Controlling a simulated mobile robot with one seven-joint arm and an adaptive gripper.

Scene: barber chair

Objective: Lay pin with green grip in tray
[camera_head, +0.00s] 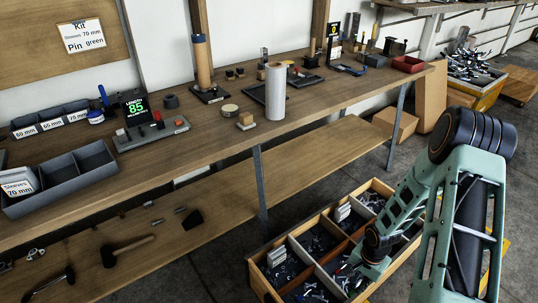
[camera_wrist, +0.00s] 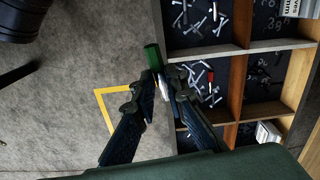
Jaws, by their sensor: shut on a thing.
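In the wrist view my gripper (camera_wrist: 160,88) is shut on a pin with a green grip (camera_wrist: 153,57). The green grip sticks out beyond the fingertips; a short pale part shows between the fingers, and the rest is hidden. The pin is beside the wall of a wooden compartment crate (camera_wrist: 212,51), over or near its left edge. In the head view a grey divided tray (camera_head: 72,191) stands at the left of the bench, with a "Sleeves 70 mm" card in its left part. Its visible compartments look empty.
The crate (camera_head: 262,284) stands low in front of the bench (camera_head: 205,150) and holds many loose pins. A lit display reading 85 (camera_head: 133,107), a device with knobs (camera_head: 152,133) and a white cylinder (camera_head: 275,92) stand on the bench. A lower shelf (camera_head: 150,238) holds mallets.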

